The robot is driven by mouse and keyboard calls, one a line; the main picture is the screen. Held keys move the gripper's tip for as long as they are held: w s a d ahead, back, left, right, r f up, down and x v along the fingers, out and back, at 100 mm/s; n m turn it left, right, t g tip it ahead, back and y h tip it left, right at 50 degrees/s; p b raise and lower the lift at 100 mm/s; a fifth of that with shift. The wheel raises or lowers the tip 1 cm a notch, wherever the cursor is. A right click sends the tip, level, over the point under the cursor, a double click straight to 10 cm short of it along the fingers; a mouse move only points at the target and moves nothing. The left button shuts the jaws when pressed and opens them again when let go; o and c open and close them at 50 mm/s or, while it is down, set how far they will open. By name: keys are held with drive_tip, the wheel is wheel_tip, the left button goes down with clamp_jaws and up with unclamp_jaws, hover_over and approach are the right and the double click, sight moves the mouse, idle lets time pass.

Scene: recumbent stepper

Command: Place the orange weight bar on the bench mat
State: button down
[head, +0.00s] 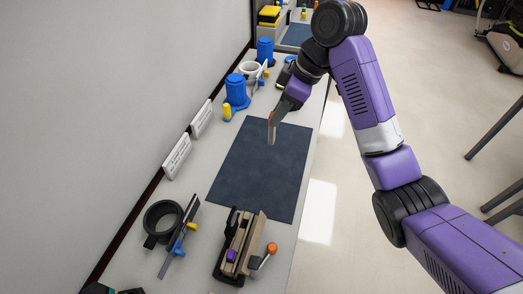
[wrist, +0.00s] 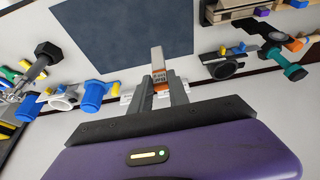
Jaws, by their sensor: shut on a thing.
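My gripper (head: 277,113) is shut on the orange weight bar (head: 271,131), a slim piece with orange near the jaws and a pale lower part. In the wrist view the bar (wrist: 157,58) sticks out past my gripper's fingers (wrist: 160,90), its orange part partly hidden between them. The bench mat (head: 258,171) is a dark blue-grey rectangle on the bench. In the head view the bar hangs upright over the mat's far part; in the wrist view its end overlaps the mat's edge (wrist: 115,30). I cannot tell the exact gap beneath it. The mat is bare.
Blue cylinders (head: 237,91) and a yellow piece (head: 227,112) stand beyond the mat's far left corner. A wooden fixture (head: 241,247) and a black ring clamp (head: 162,222) are at the near end. White signs (head: 177,157) line the wall side. Floor lies to the right.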

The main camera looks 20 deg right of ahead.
wheel_tip(320, 180, down, 20)
drive_tip(key=b, duration=0.3)
drive_tip(key=shift+w, duration=0.25)
drive_tip(key=c, duration=1.3)
unclamp_jaws()
drive_tip(key=shift+f, duration=0.1)
drive_tip(key=shift+o, duration=0.2)
drive_tip(key=v, duration=1.2)
drive_tip(key=shift+p, duration=0.45)
